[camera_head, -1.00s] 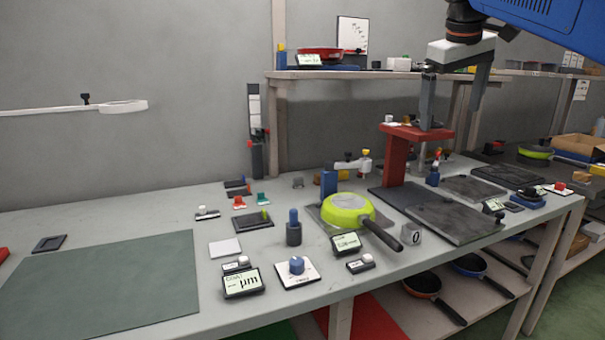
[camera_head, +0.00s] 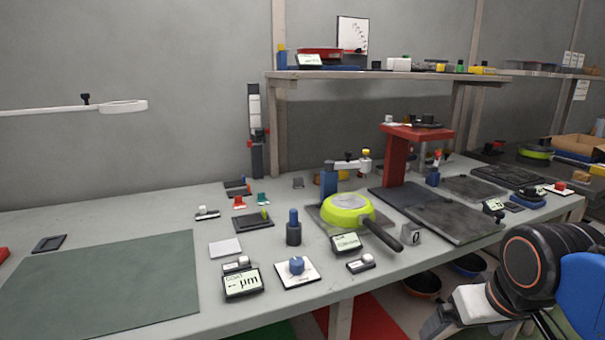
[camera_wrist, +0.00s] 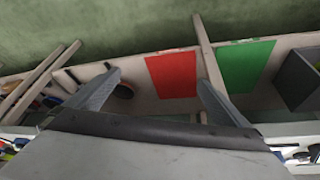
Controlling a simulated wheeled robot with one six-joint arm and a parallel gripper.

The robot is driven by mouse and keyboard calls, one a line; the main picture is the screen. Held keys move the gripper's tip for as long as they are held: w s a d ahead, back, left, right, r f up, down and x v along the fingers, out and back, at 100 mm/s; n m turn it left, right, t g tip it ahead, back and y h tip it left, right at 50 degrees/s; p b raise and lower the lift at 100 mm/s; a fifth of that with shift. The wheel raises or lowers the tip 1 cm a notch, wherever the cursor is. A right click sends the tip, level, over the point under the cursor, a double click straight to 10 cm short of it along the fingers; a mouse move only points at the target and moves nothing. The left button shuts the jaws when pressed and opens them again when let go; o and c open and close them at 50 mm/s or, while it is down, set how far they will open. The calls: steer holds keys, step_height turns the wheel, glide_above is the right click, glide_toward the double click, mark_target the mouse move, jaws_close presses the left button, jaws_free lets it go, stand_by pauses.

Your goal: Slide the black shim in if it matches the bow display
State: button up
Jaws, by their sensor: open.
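A lime-green pan (camera_head: 348,209) lies upside down on a dark plate under a blue gauge post (camera_head: 328,182). A small display (camera_head: 346,243) stands in front of it; its digits are too small to read. A larger display (camera_head: 242,283) at the front shows "µm". Small shim-like pieces stand left of the pan: a dark one (camera_head: 237,187), a red one (camera_head: 239,202) and a green one (camera_head: 263,198). I cannot tell for certain which is the black shim. My gripper (camera_wrist: 158,78) is open and empty, its fingers apart over the lower shelf area.
A blue knob (camera_head: 296,265) on a white plate and a blue-topped post (camera_head: 293,227) stand near the pan. A red stand (camera_head: 405,150) rises behind. A green mat (camera_head: 100,280) lies clear at left. A red sheet (camera_wrist: 172,75) lies below my gripper.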

steer(key=s+f, duration=0.2)
steer(key=f, duration=0.1)
steer(key=shift+a+f, duration=0.1)
steer(key=shift+f, duration=0.15)
